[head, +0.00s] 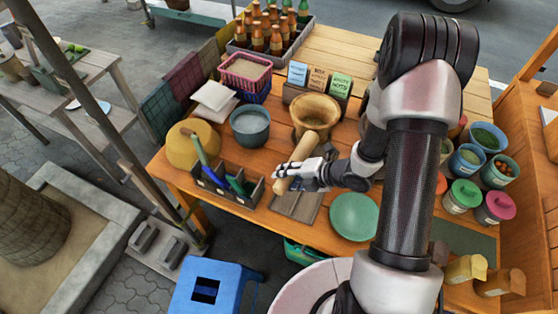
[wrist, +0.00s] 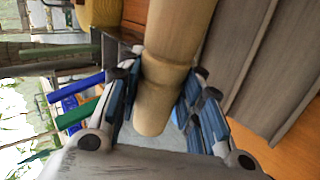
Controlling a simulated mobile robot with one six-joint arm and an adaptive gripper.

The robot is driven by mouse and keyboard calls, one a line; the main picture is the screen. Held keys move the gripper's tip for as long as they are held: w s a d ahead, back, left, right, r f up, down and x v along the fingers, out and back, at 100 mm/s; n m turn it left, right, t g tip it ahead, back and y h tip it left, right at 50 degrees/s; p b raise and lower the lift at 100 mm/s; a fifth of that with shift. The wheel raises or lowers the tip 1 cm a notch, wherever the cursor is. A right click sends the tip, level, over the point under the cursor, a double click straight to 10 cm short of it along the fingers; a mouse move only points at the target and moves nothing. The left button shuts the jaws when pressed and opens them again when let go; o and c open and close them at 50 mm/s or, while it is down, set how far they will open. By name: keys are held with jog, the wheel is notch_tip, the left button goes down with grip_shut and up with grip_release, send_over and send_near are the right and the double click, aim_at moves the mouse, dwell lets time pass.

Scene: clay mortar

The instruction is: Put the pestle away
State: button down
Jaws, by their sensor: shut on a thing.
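The pestle (head: 298,158) is a pale wooden rod, held tilted above the front of the table. My gripper (head: 290,178) is shut around its lower part. In the wrist view the pestle (wrist: 165,75) runs between the two blue-padded fingers of my gripper (wrist: 160,98), and its rounded end shows between them. The clay mortar (head: 316,112) stands behind the pestle on the table, apart from it as far as I can tell. A dark divided utensil box (head: 228,188) with green and blue handled tools stands just left of my gripper.
A slatted wooden board (head: 297,206) lies below my gripper. A green plate (head: 354,216) is to its right. A grey-blue bowl (head: 250,127) and a yellow rounded thing (head: 190,145) stand behind the box. Lidded tubs (head: 462,196) crowd the right side. A blue stool (head: 215,288) stands in front.

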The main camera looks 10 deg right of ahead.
aim_at(287, 197)
jog(key=shift+s+f+n, duration=0.2)
jog(key=shift+f+n, duration=0.4)
jog(key=shift+f, duration=0.1)
notch_tip(287, 197, down, 7)
jog(key=b, duration=0.6)
jog(key=shift+r, duration=0.1)
jog(key=c, duration=1)
grip_release()
jog(key=shift+c, duration=0.2)
jog(key=shift+o, duration=1.4)
